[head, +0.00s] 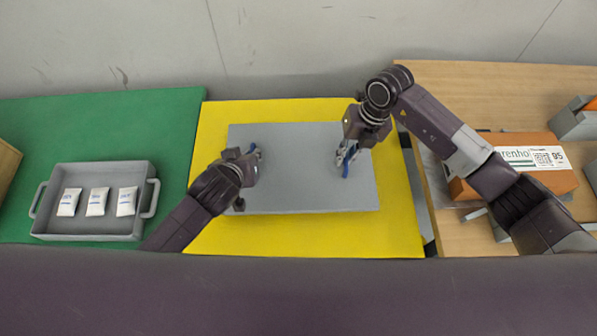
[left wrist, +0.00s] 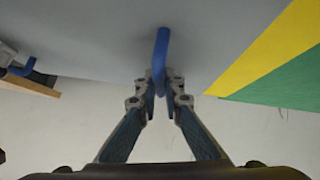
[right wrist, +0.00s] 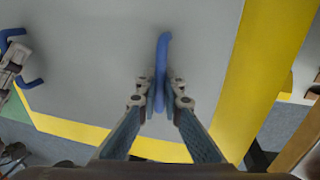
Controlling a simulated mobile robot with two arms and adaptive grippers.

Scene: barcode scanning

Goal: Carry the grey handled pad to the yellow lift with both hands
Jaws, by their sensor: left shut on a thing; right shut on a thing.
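The grey pad (head: 300,190) is over the yellow lift (head: 225,125) in the head view, with yellow showing on all sides of it. Whether it rests on the lift or hangs just above cannot be told. My left gripper (head: 254,155) is shut on the pad's left blue handle, clear in the left wrist view (left wrist: 162,50). My right gripper (head: 346,160) is shut on the right blue handle, which shows upright between the fingers in the right wrist view (right wrist: 162,60). The pad looks about level.
A green table (head: 110,115) at the left holds a grey tray (head: 85,228) with white packets (head: 97,202). A wooden table (head: 480,90) at the right holds an orange box (head: 550,180) with a label. A grey wall stands behind.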

